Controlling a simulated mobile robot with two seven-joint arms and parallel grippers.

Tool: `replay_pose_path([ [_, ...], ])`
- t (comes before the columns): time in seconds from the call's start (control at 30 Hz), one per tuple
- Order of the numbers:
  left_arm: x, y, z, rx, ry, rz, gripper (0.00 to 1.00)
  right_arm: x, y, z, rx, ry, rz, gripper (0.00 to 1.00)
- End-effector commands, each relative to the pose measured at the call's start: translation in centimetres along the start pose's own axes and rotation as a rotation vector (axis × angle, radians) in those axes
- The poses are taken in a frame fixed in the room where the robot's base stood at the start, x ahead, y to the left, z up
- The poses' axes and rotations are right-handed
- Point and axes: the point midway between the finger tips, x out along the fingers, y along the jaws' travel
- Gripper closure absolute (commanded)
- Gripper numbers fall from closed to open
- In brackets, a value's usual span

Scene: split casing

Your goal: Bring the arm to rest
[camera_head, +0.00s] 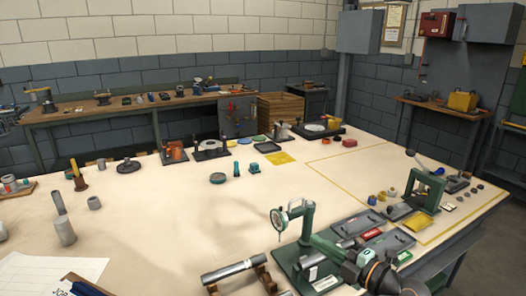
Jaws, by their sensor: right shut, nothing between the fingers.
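My right gripper (324,245) comes in from the bottom right on a black arm section with an orange ring. It is shut and empty. In the picture it overlaps the green dial gauge stand (308,219) near the front of the table; I cannot tell whether they touch. My left gripper is not in view.
The pale worktable (190,225) is clear in its middle. A metal shaft (234,271) lies on supports left of the stand. Grey trays (358,223) and a green press (426,188) stand to the right. Upright cylinders (64,230) and paper (45,272) are at left.

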Motion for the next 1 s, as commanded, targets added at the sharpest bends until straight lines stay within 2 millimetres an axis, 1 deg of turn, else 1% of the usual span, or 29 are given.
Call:
replay_pose_path([
  [0.03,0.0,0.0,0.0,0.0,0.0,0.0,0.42,-0.4,-1.5,-1.2,0.092,0.01,0.028,1.0],
  [0.13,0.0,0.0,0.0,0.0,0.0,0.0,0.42,-1.5,-3.8,-2.7,0.285,-0.008,0.103,1.0],
  [0.27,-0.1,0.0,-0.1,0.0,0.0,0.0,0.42,-3.7,-7.4,-3.2,0.543,-0.104,0.17,1.0],
  [0.37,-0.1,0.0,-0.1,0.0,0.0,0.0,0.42,-5.9,-11.2,-3.2,0.741,-0.219,0.186,1.0],
  [0.4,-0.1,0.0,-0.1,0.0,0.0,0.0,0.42,-6.9,-13.0,-3.2,0.821,-0.273,0.183,1.0],
  [0.47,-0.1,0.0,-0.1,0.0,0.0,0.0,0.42,-8.6,-16.0,-3.5,0.936,-0.359,0.168,1.0],
  [0.5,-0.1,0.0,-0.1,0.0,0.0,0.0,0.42,-9.9,-18.0,-3.8,1.014,-0.418,0.151,1.0],
  [0.57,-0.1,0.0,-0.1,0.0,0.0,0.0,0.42,-11.8,-21.2,-4.5,1.125,-0.508,0.115,1.0],
  [0.6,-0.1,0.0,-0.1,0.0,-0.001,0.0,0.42,-13.2,-23.2,-5.3,1.197,-0.564,0.086,1.0],
  [0.67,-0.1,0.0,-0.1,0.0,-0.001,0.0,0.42,-15.1,-26.0,-6.5,1.293,-0.64,0.04,1.0],
  [0.7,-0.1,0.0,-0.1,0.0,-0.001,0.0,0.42,-16.3,-27.6,-7.5,1.35,-0.684,0.007,1.0],
  [0.8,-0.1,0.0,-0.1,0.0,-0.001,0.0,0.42,-18.6,-30.6,-9.7,1.464,-0.764,-0.062,1.0],
  [0.83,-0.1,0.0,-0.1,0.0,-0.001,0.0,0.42,-19.2,-31.2,-10.2,1.488,-0.781,-0.08,1.0],
  [0.9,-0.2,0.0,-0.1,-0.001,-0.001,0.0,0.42,-20.1,-32.2,-11.2,1.533,-0.808,-0.109,1.0],
  [1.0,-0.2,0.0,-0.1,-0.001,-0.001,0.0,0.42,-20.6,-32.8,-12.0,1.564,-0.824,-0.131,1.0],
])
